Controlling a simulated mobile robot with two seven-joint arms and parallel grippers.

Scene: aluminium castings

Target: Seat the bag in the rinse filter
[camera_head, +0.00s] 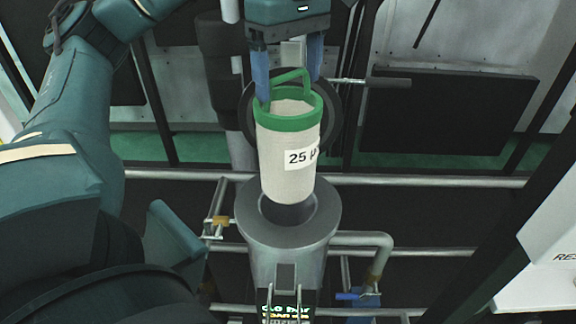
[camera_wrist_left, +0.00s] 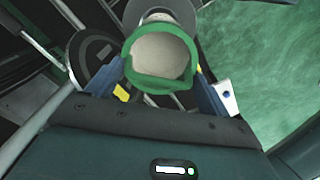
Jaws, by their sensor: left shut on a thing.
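The filter bag (camera_head: 287,160) is a pale cloth sleeve with a green ring, a green handle and a label reading "25 µ". My left gripper (camera_head: 288,88) is shut on the bag at its green rim and handle. The bag hangs nearly upright, slightly tilted, over the rinse filter (camera_head: 285,250), a grey metal cylinder with a round open mouth. The bag's lower end overlaps the mouth in the head view; I cannot tell whether it is inside. In the left wrist view the bag's open top (camera_wrist_left: 161,58) shows between the fingers (camera_wrist_left: 165,88). My right gripper is not seen.
A round dark lid (camera_head: 332,118) stands open behind the bag, with a handle (camera_head: 388,83) to its right. Horizontal pipes (camera_head: 430,181) run behind the filter. A bent pipe (camera_head: 365,238) leaves its right side. A lit display (camera_head: 286,312) is at its front.

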